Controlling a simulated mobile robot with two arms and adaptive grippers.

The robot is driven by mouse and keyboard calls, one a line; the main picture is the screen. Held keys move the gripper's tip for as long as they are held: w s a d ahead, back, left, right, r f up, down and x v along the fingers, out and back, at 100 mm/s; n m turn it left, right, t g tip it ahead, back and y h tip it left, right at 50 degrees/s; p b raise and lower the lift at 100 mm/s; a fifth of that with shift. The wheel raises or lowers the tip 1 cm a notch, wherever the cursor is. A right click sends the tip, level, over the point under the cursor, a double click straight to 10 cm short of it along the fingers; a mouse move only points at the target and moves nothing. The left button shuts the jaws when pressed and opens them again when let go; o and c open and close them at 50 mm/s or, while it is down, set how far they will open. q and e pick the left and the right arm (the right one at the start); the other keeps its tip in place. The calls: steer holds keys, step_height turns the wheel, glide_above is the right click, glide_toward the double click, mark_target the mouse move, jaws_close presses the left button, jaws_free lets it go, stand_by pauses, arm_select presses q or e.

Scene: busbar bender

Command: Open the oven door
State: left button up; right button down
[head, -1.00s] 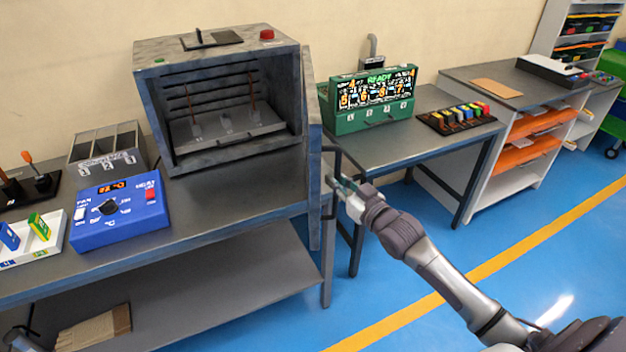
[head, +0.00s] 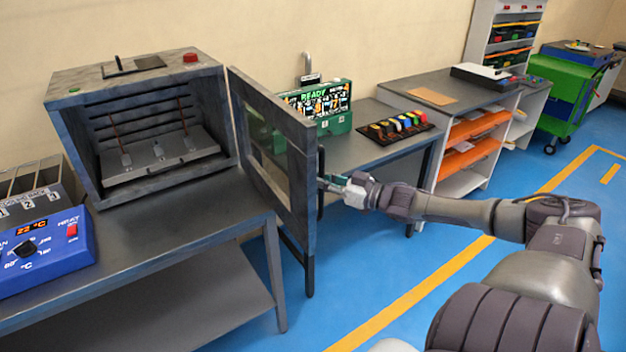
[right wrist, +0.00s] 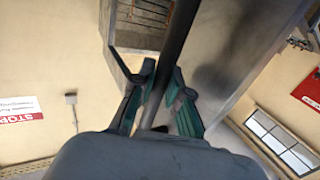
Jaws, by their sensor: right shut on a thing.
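The oven (head: 85,82) is a grey box on the bench at the left in the head view. Its front stands open, with wire racks and a tray inside. The oven door (head: 302,205), a grey frame with a window, stands swung far out to the right of the opening, its inner face visible. My right gripper (head: 330,184) is shut on the dark vertical door handle (head: 321,170) at the door's free edge. The right wrist view shows the handle bar (right wrist: 181,35) between the fingers (right wrist: 160,98). My left gripper is out of view.
A blue control box (head: 45,255) sits at the bench's left. Behind the door, a side table (head: 375,150) carries a green display unit (head: 335,122) and a dark board of coloured switches (head: 395,129). Blue floor (head: 380,265) lies open in front of the side table.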

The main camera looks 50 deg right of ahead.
steer(key=shift+r, duration=0.15)
steer(key=c, duration=1.4)
jaws_free()
steer(key=shift+w, duration=0.1)
steer(key=shift+o, duration=1.3)
steer(key=shift+w, duration=0.1)
steer(key=v, duration=1.2)
